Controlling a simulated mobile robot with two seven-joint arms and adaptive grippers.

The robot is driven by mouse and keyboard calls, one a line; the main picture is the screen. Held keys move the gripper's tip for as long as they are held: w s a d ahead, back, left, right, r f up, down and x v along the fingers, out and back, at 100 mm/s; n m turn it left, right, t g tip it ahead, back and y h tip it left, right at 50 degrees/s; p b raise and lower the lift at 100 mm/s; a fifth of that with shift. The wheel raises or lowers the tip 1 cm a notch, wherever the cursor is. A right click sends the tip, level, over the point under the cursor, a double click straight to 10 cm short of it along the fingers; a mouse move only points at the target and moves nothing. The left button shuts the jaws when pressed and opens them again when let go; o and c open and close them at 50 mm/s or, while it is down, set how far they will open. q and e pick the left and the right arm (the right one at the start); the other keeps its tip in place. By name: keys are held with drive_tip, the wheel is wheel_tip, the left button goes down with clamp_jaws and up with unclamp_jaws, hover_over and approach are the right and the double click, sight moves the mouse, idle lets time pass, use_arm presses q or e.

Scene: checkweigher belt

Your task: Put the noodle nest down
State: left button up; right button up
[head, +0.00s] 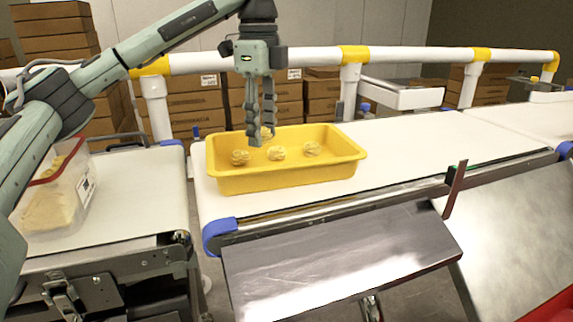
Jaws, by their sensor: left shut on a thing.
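My left gripper (262,138) points down over the yellow tray (288,178), its fingers close together near the tray's far side. It is shut on a noodle nest (269,132), which is small and mostly hidden by the fingers. Three pale noodle nests lie in a row in the tray: a left one (240,157), a middle one (277,153) and a right one (312,149). The fingertips are just behind and above the gap between the left and middle nests. My right gripper is not in view.
The tray stands on a white belt (425,140) with free room to its right. A clear bin with a red rim (50,195) stands on the left belt (140,190). A white rail with yellow joints (354,54) runs behind. A metal plate (340,260) slopes in front.

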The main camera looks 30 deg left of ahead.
use_arm(q)
drive_tip(key=w+d+f, duration=0.1)
drive_tip(key=d, duration=0.1)
drive_tip(key=w+d+f, duration=0.1)
drive_tip(key=shift+w+d+f, duration=0.2)
drive_tip(key=shift+d+f, duration=0.15)
drive_tip(key=shift+d, duration=0.05)
drive_tip(key=shift+f+b, duration=0.45)
drive_tip(key=shift+f, duration=1.5)
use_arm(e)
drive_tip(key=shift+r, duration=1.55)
use_arm(q)
drive_tip(key=shift+f, duration=0.15)
drive_tip(key=o, duration=0.9)
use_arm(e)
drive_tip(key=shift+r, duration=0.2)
